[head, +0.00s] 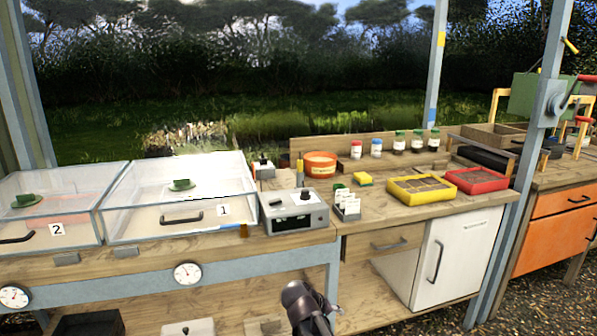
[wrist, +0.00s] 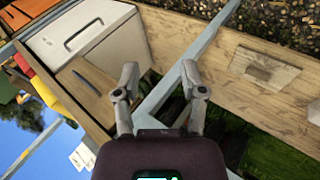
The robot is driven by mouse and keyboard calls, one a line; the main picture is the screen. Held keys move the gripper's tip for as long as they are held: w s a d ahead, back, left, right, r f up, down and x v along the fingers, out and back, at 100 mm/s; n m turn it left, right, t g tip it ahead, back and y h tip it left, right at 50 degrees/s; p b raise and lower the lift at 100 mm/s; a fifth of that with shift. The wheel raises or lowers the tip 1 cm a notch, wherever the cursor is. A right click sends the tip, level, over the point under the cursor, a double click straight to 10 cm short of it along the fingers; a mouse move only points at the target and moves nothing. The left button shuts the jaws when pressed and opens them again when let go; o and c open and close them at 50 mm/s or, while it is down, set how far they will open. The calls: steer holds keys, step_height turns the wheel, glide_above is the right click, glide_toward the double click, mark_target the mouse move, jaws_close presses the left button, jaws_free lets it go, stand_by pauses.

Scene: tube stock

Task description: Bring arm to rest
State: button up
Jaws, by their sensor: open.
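My gripper (wrist: 160,82) is open in the wrist view, its two grey fingers apart with nothing between them. The wrist picture is strongly tilted. Beyond the fingers it shows the white cabinet (wrist: 85,40), a wooden drawer front (wrist: 92,88) and a pale blue frame bar. In the head view, a dark part of my arm shows at the bottom centre, in front of the bench and below its top. The fingertips cannot be made out there.
The wooden bench (head: 390,215) carries clear boxes numbered 2 (head: 45,205) and 1 (head: 180,200), a grey device (head: 293,212), a card holder (head: 346,205), a yellow tray (head: 422,190) and a red tray (head: 477,181). A blue post (head: 525,150) stands at the right.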

steer(key=s+d+f+m+g+y, duration=0.2)
steer(key=s+d+y, duration=0.15)
steer(key=s, duration=0.25)
steer(key=s+d+f+m+g+y, duration=0.1)
steer(key=s+d+f+g+y, duration=0.25)
steer(key=s, duration=0.25)
step_height(320, 180, up, 25)
steer(key=p, duration=2.4)
steer(key=shift+w+d+t, duration=0.2)
steer(key=shift+t, duration=0.25)
steer(key=shift+f, duration=0.1)
